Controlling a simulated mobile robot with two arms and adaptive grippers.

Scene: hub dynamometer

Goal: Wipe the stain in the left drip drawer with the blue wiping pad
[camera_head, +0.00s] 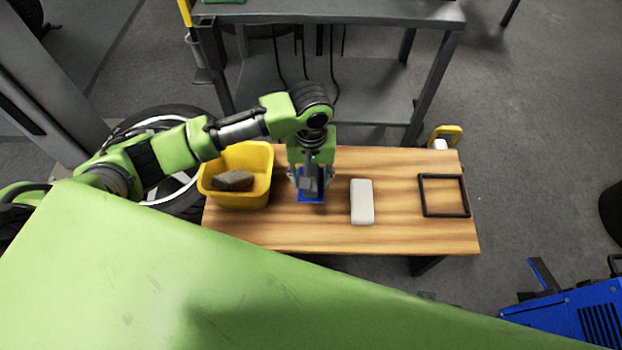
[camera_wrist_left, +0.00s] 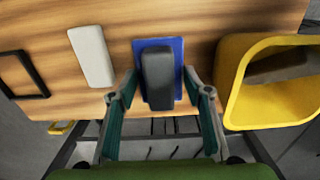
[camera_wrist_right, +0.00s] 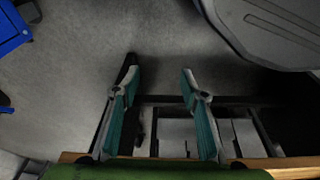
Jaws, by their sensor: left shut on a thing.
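The blue wiping pad (camera_head: 311,197) has a dark grey block handle and is at the wooden bench, right of the yellow bin; I cannot tell whether it touches the wood. My left gripper (camera_head: 309,182) points down over it, shut on the handle. The left wrist view shows the blue pad (camera_wrist_left: 178,85) between the fingers of the left gripper (camera_wrist_left: 160,78). My right gripper (camera_wrist_right: 158,72) is open and empty over the floor, shown only in the right wrist view. I cannot make out the left drip drawer or a stain in these views.
The bench (camera_head: 420,235) also holds the yellow bin (camera_head: 262,160) with a grey block (camera_head: 233,181) inside, a white block (camera_head: 361,202) and a black square frame (camera_head: 445,212). A grey metal table (camera_head: 370,12) stands behind. A blue machine (camera_head: 570,315) is at lower right.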

